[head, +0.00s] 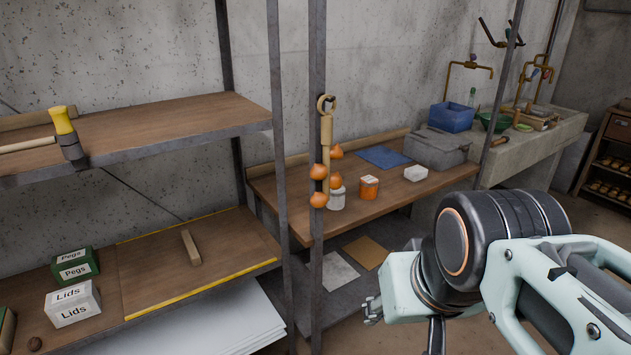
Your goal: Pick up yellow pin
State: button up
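No thing in view is clearly the yellow pin. The most yellow thing is an upright yellow piece (62,121) with a dark grey lower part, at the front edge of the upper left shelf; I cannot tell whether it is the pin. My gripper (404,325) is at the lower right, in front of the shelving and far to the right of that piece. Its fingers show only in part and run toward the bottom edge, so I cannot tell whether it is open or holds anything.
Metal posts (317,150) stand between the left shelves and the rear workbench (290,205). Orange knobs (318,200) hang by the post. Pegs (76,266) and Lids (73,303) boxes sit on the lower shelf near a wooden block (190,247). A blue bin (450,117) stands behind.

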aim_at(60, 117)
jog(key=u, duration=1.5)
